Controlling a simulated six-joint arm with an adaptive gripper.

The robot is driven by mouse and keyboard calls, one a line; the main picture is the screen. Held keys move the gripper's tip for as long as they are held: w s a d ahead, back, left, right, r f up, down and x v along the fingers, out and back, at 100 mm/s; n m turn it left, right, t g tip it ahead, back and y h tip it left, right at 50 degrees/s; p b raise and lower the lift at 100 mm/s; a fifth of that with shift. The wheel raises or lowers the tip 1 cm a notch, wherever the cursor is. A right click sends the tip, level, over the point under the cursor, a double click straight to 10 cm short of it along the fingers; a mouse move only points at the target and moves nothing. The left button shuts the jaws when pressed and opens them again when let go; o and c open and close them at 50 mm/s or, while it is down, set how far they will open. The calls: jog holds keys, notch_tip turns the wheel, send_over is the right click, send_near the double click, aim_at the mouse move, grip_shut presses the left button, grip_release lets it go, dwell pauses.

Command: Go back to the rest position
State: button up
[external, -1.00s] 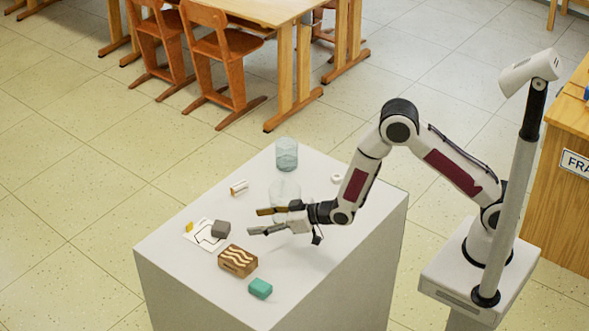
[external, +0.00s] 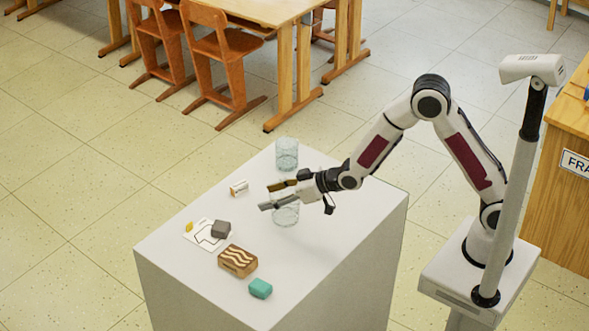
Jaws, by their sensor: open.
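My gripper (external: 268,197) is open with nothing between its fingers. It hangs above the white table (external: 325,262), in front of a clear glass jar (external: 287,217) that it partly hides. My arm reaches in from the right, with its elbow bent high.
Another glass jar (external: 287,152) stands at the back. A small white roll (external: 239,188) lies left of my gripper. A grey block (external: 221,229) rests on a white card (external: 200,237) with a yellow piece (external: 189,226). A patterned brown block (external: 238,261) and a teal block (external: 260,288) are nearer the front.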

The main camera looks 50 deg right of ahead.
jog(key=s+d+r+m+g+h, duration=0.2)
jog(key=s+d+r+h, duration=0.1)
jog(key=s+d+r, duration=1.15)
jog(key=s+d+g, duration=0.1)
jog(key=s+d, duration=0.2)
jog(key=s, duration=0.5)
jog(key=s+d+m+g+h, duration=0.1)
jog(key=s+d, duration=0.3)
jog(key=s, duration=0.4)
jog(key=s+d+r+m+g, duration=0.1)
jog(key=s+d, duration=0.3)
jog(key=s, duration=0.3)
jog(key=shift+s+d+g, duration=0.25)
jog(key=shift+s+g, duration=0.05)
jog(key=shift+s, duration=0.1)
